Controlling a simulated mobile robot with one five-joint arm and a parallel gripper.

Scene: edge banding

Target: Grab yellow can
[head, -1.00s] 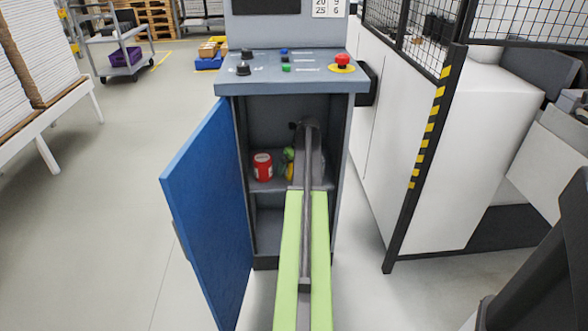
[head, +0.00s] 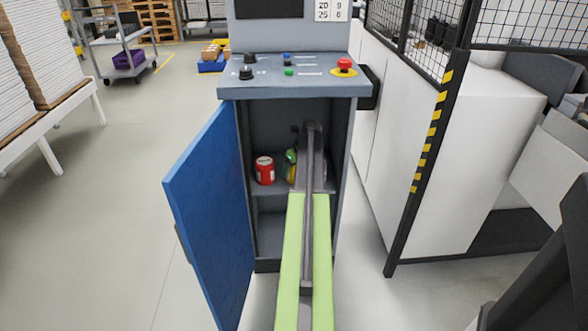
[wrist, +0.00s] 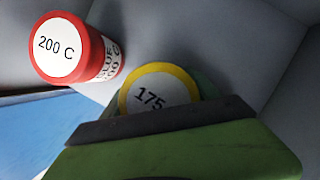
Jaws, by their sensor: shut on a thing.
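The yellow can (wrist: 157,88) shows in the wrist view with a white lid marked 175 and a yellow rim. My gripper (wrist: 162,125) is shut on it, with a dark finger edge across the front of the lid hiding its lower part. In the head view the yellow can (head: 291,172) is on the upper shelf of the cabinet, mostly hidden behind my arm. A red can (head: 264,170) stands to its left on the same shelf. In the wrist view the red can (wrist: 75,48) has a lid marked 200 C.
The cabinet's blue door (head: 212,215) stands open on the left. Its side walls and the shelf (head: 262,190) close in around my arm. The control panel (head: 295,75) is above the opening. A striped post (head: 430,150) stands to the right.

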